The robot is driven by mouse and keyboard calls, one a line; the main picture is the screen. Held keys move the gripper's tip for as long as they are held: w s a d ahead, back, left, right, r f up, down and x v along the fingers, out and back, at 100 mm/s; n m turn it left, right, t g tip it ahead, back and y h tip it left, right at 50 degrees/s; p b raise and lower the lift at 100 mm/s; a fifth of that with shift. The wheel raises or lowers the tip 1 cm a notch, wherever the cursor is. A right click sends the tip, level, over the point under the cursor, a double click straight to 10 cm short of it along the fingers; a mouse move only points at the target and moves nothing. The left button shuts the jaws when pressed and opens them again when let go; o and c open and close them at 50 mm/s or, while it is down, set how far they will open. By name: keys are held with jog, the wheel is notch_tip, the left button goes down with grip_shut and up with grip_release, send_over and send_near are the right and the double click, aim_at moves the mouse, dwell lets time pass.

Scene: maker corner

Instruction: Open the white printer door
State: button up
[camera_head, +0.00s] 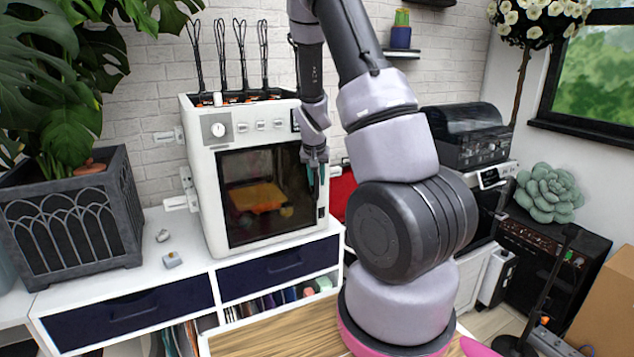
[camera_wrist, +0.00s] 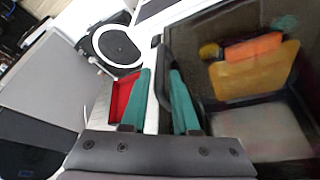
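The white printer (camera_head: 207,185) stands on the cabinet. Its door (camera_head: 232,225) is a dark glass pane in its front and looks closed; an orange object shows behind the glass. In the wrist view, the door glass (camera_wrist: 225,95) fills the right side. A black handle bar (camera_wrist: 162,75) runs along the door's edge. My gripper (camera_head: 316,174) is at the door's right edge, in front of the printer. Its two teal fingers (camera_wrist: 160,95) are apart, with the bar appearing between them, closer to the right finger. Whether either finger touches the bar is unclear.
The white cabinet (camera_head: 190,268) has dark drawers. A plant in a dark planter (camera_head: 75,225) stands left of the printer. A red object (camera_head: 343,194) and a dark machine (camera_head: 465,135) are to the right. Small items (camera_head: 172,260) lie left of the printer.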

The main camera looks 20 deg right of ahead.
jog(key=shift+w+d+f, duration=0.1)
jog(key=shift+w+f, duration=0.05)
jog(key=shift+f, duration=0.4)
grip_shut()
jog(key=shift+d, duration=0.1)
dwell(1.0)
